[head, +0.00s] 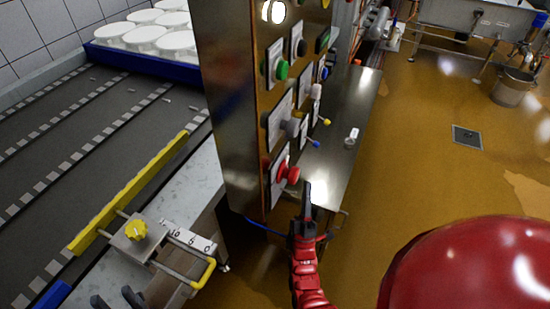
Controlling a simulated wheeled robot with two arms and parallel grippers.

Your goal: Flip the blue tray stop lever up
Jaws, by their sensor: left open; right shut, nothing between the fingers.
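A control cabinet (228,130) stands in the middle, its panel facing right. A lever with a blue tip (316,144) sticks out low on the panel, slanting slightly down to the right. A yellow-tipped lever (325,121) is just above it, and another blue tip (325,73) shows higher up. I cannot read their labels. My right gripper (307,188) is shut and empty, pointing up below the blue-tipped lever, with a visible gap. My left gripper (116,298) is open at the bottom left edge; only its dark fingertips show.
A red mushroom button (286,171) sits beside my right gripper, and a green button (281,69) higher up. A conveyor (80,140) with a yellow guide rail (135,190) runs left. A blue tray (150,65) holds white moulds. A steel table (345,130) stands behind the panel.

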